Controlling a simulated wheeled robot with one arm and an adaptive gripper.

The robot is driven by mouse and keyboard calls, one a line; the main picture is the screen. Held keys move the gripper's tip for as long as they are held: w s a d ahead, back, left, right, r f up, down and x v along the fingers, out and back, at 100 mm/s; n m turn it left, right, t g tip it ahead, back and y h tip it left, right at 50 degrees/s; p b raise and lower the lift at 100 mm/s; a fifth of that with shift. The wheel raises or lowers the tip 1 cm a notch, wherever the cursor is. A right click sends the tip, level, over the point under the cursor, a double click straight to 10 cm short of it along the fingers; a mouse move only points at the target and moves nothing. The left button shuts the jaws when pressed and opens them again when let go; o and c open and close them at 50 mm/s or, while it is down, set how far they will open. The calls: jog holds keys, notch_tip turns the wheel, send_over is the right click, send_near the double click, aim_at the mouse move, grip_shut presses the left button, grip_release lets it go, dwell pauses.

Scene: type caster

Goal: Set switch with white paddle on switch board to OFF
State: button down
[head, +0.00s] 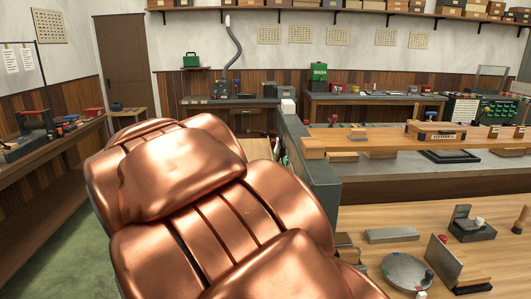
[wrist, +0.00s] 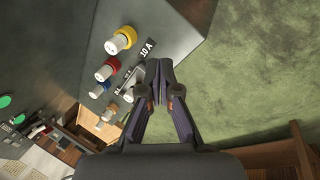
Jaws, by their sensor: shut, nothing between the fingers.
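My gripper (wrist: 160,70) is shut and empty in the wrist view, its fingertips together beside the face of a dark grey board (wrist: 165,25). Near the fingertips a dark label reading "10 A" (wrist: 147,49) and a small lever-like part (wrist: 127,77) show. I cannot tell whether this part is the white-paddle switch, how it is set, or whether my fingers touch it. The head view does not show my gripper; my copper-coloured arm covers its lower left and middle.
White-ended round fittings with a yellow ring (wrist: 121,41) and a red ring (wrist: 107,69) stick out of the board, left of my fingers. Green floor (wrist: 245,75) is open to the right. In the head view, a grey-green panel (head: 312,165) stands beside the wooden bench (head: 390,215).

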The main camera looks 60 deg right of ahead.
jog(key=w+d+r+h+b, duration=0.1)
jog(key=w+d+r+h, duration=0.2)
jog(key=w+d, duration=0.5)
jog(key=w+d+r+h+b, duration=0.2)
jog(key=w+d, duration=0.6)
jog(key=d, duration=0.9)
jog(key=w+d+r+m+h+b, duration=0.1)
jog(key=w+d+h, duration=0.4)
jog(key=d, duration=0.7)
notch_tip(320, 180, up, 3)
jog(key=w+b, duration=0.1)
jog(key=w, duration=0.1)
jog(key=shift+w+d+f+h, duration=0.15)
jog(key=shift+w+d+h, duration=0.15)
jog(key=shift+w+h, duration=0.1)
jog(key=p, duration=0.3)
send_near(277, 145)
jog(key=w+d+f, duration=0.2)
jog(key=w+d, duration=0.3)
jog(key=shift+s+d+f, duration=0.35)
jog(key=shift+s+d, duration=0.3)
jog(key=shift+s, duration=0.15)
jog(key=shift+s+d+f, duration=0.4)
jog(key=shift+s+d, duration=0.3)
jog(key=shift+s, duration=0.1)
jog(key=shift+f, duration=0.1)
